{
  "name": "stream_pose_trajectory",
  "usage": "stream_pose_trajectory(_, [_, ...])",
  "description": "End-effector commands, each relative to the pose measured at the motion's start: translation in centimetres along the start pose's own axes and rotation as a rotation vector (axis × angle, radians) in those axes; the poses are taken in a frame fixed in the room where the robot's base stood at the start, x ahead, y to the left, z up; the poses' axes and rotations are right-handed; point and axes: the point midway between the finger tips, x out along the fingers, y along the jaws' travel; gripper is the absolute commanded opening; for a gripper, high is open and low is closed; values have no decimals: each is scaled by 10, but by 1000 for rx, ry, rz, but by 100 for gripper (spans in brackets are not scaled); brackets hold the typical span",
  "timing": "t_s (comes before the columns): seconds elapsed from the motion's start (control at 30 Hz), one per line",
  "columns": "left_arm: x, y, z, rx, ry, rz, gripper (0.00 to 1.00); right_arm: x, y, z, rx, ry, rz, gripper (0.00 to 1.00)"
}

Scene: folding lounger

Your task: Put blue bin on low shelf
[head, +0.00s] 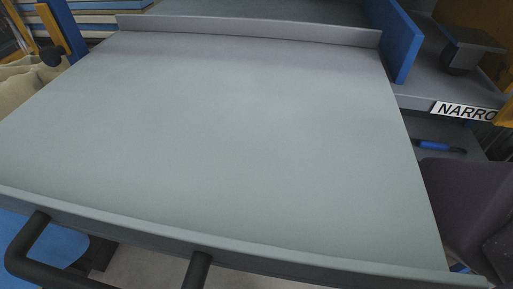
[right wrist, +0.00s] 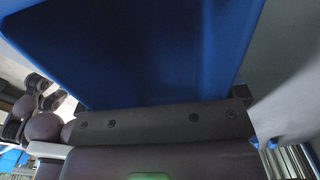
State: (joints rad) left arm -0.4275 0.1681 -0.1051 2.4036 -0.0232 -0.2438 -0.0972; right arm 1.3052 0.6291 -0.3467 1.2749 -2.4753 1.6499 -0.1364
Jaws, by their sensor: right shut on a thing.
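The blue bin (right wrist: 150,50) fills the upper middle of the right wrist view, very close to the camera. Only part of its blue surface shows there; its full shape and rim are cut off. My right gripper (right wrist: 165,120) is shut on the bin along its near edge. In the head view the right gripper is hidden behind the large grey tray top. A lower shelf (head: 422,128) shows at the right of the head view, below a shelf edge labelled "NARRO". My left gripper is in neither view.
The empty grey tray top (head: 220,120) with raised lips covers most of the head view. A black handle (head: 100,284) runs along its near side. A blue-handled tool (head: 438,146) lies on the lower shelf. A blue upright panel (head: 398,45) stands at the upper right.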

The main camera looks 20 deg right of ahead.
Motion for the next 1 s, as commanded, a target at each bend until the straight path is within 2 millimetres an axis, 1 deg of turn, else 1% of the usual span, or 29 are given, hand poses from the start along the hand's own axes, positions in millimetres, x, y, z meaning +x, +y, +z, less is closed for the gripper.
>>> stream_pose_trajectory(0.03, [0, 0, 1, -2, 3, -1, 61, 2, 0, 1, 0, -1, 0, 65])
stream_pose_trajectory(0.3, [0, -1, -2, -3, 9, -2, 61, -1, -1, 2, 0, -6, -4, 65])
stream_pose_trajectory(0.47, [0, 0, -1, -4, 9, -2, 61, 3, -1, 1, 0, -4, -3, 65])
stream_pose_trajectory(0.5, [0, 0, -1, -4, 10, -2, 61, 3, 0, 2, 0, -5, -3, 95])
stream_pose_trajectory(0.53, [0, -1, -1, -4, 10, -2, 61, 3, 0, 2, 0, -5, -3, 99])
stream_pose_trajectory(0.77, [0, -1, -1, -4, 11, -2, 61, 2, 0, 2, 0, -5, -3, 100])
stream_pose_trajectory(0.83, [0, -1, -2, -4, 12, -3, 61, -1, 0, 2, 0, -6, -3, 100])
stream_pose_trajectory(0.87, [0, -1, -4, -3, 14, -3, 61, -4, 0, 2, 0, -7, -4, 100])
stream_pose_trajectory(1.0, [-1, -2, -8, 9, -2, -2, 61, -27, -2, 3, 0, -13, -9, 100])
